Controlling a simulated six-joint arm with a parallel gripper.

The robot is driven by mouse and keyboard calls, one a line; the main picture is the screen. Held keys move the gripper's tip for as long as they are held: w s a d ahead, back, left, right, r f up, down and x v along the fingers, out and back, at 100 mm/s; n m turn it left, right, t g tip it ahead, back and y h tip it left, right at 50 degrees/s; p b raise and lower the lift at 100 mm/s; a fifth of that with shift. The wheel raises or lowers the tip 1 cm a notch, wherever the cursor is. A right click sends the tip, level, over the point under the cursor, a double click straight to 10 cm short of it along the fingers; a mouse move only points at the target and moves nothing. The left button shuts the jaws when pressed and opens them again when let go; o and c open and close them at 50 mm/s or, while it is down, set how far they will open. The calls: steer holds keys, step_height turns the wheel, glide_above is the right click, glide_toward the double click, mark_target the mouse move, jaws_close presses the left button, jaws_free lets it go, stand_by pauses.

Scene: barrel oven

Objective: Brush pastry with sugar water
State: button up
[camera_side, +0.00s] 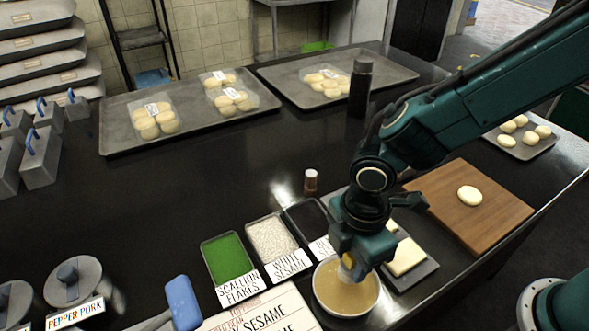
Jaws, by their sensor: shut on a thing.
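My gripper (352,266) is over the bowl of sugar water (335,297) at the front, pointing down. It is shut on a brush (346,271), of which only a small pale part shows; its lower end is at or in the tan liquid, and I cannot tell how deep. A round pale pastry (469,196) lies on the wooden board (505,212) to the right, apart from my gripper.
Trays of scallion flakes (226,257) and white sesame (271,240) stand left of the bowl. A dark bottle (359,92) and a small shaker (310,181) stand upright. Trays with pastries (135,143) fill the back. The table's left middle is clear.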

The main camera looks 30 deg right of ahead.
steer(key=shift+f, duration=1.85)
steer(key=shift+f, duration=0.65)
stand_by(1.3)
steer(key=shift+r, duration=3.6)
steer(key=shift+w, duration=0.1)
steer(key=w+d+m, duration=0.6)
steer(key=w+d, duration=1)
steer(key=d, duration=0.1)
steer(key=shift+w+f, duration=0.2)
steer(key=shift+f, duration=0.05)
